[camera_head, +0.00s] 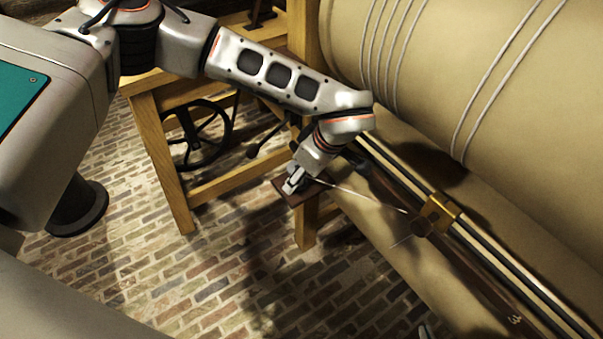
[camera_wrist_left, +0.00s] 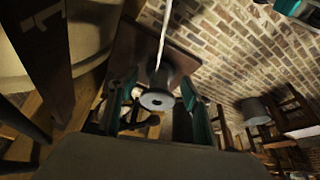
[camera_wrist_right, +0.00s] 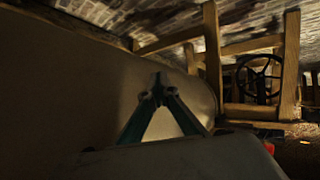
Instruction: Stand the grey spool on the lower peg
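The grey spool (camera_wrist_left: 157,100) shows in the left wrist view, its round end facing the camera, with a pale cord running up past it. A brown square plate (camera_wrist_left: 128,45) lies behind it; the plate also shows in the head view (camera_head: 284,194). My left gripper (camera_head: 294,182) is at that plate, its fingers spread on both sides of the spool, with a gap visible on the left. My right gripper (camera_wrist_right: 155,93) is empty, its fingertips together beside a large beige roller. I cannot make out the lower peg; spool and fingers hide part of the plate.
The large beige roller (camera_head: 440,70) fills the right side. A rail carries a brass block (camera_head: 440,210) with a dark knob, and the pale cord (camera_head: 360,196) runs towards it. A wooden frame (camera_head: 160,150) with a black wheel stands left; bare brick floor (camera_head: 170,270) lies below.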

